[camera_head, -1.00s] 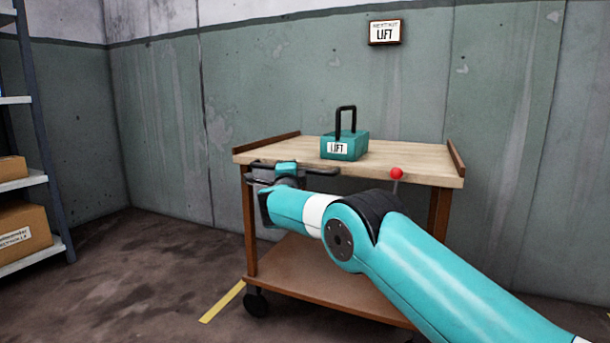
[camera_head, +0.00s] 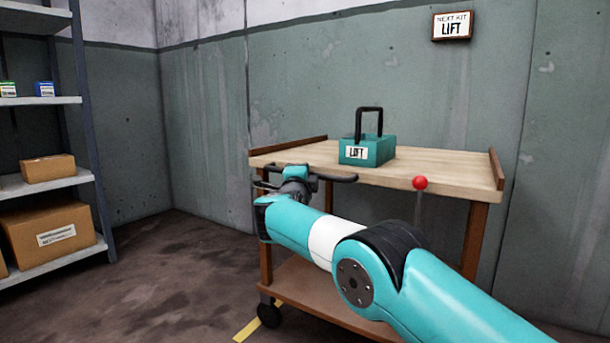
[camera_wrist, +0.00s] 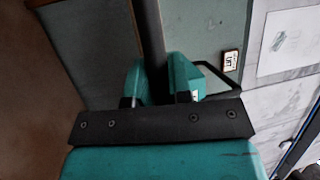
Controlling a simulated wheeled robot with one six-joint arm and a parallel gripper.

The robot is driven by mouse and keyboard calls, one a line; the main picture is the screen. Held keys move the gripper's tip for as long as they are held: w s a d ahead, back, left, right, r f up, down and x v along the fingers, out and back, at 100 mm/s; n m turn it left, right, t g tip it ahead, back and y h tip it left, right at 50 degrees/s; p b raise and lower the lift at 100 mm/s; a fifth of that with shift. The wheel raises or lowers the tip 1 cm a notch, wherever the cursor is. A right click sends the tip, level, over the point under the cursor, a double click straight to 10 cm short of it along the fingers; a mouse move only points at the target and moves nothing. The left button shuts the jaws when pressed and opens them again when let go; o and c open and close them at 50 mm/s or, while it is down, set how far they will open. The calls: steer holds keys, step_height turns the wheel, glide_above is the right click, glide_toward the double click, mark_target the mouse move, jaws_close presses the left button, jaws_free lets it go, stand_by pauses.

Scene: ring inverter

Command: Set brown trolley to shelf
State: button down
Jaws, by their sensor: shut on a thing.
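The brown trolley (camera_head: 445,172) has a pale wooden top, brown end rails, a lower deck and black wheels. It stands in front of the green wall. My gripper (camera_head: 295,172) is shut on the dark handle bar (camera_head: 338,179) along the trolley's near edge. In the wrist view the teal fingers (camera_wrist: 165,82) close around a dark bar (camera_wrist: 150,40). The shelf (camera_head: 60,183) stands at the left, with grey uprights and pale boards. My arm hides part of the trolley's front and lower deck.
A teal LIFT box (camera_head: 368,152) with a black handle stands on the trolley top. Cartons (camera_head: 50,235) and small items fill shelf boards. Bare floor (camera_head: 160,265) lies between shelf and trolley. A wall sign (camera_head: 453,26) reads LIFT.

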steer(key=shift+a, duration=0.2)
steer(key=c, duration=1.1)
jaws_free()
steer(key=shift+a, duration=0.1)
steer(key=shift+o, duration=0.2)
steer(key=p+v, duration=0.3)
steer(key=v, duration=1.4)
steer(key=shift+f, duration=0.2)
steer(key=shift+s, duration=0.1)
